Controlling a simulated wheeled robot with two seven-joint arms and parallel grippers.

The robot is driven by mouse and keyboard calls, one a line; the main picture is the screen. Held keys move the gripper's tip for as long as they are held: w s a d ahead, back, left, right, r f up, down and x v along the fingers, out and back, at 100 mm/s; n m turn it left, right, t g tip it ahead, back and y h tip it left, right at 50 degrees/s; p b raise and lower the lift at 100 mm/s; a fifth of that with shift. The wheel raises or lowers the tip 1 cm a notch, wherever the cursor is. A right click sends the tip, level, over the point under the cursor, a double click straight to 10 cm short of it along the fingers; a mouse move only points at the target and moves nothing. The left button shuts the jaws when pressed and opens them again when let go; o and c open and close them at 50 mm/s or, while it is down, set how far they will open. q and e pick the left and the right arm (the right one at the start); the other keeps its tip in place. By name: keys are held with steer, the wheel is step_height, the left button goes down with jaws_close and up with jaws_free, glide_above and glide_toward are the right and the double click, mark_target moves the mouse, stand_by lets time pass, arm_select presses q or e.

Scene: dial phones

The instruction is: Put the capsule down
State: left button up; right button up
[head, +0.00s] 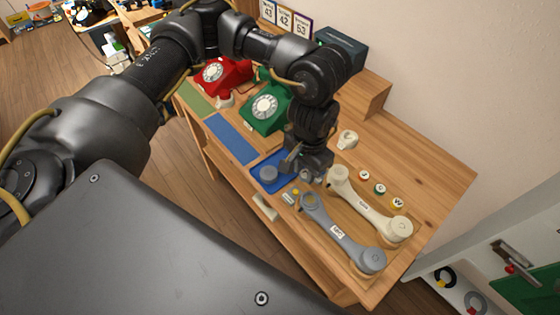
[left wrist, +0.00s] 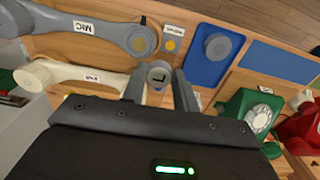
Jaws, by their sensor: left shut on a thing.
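My left gripper (head: 303,172) is shut on a small grey round capsule (left wrist: 159,74), which sits between its two fingers in the left wrist view. In the head view the gripper points down beside the blue tray (head: 257,183), near the open ends of the handsets, and mostly hides the capsule. I cannot tell whether the capsule touches anything below. A second grey round piece (head: 268,173) lies in the blue tray. A grey handset (head: 345,240) and a cream handset (head: 371,208) lie side by side, both labelled. My right gripper is not in view.
Red (head: 220,76) and green (head: 265,106) dial phones stand behind the tray. Blue (head: 231,139) and green (head: 198,101) mats lie along the table's left edge. Several lettered round caps (head: 380,189) and a small white piece (head: 347,139) lie at the right. Bare table shows beyond them.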

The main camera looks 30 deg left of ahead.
arm_select(q)
steer(key=w+a+f, duration=0.2)
steer(key=a+f, duration=0.1)
steer(key=w+a+f, duration=0.6)
steer(key=a, duration=0.1)
steer(key=shift+w, duration=0.2)
steer(key=shift+w+a+f+b, duration=0.1)
steer(key=shift+f+b, duration=0.05)
steer(key=shift+f, duration=0.8)
steer(key=shift+w+a+f+b, duration=0.1)
steer(key=shift+f+b, duration=0.05)
steer(key=shift+f, duration=0.75)
steer(key=shift+f, duration=0.1)
steer(key=o, duration=0.9)
steer(key=shift+f, duration=0.1)
step_height(320, 180, up, 12)
steer(key=shift+r+p, duration=0.2)
steer(key=shift+p, duration=0.4)
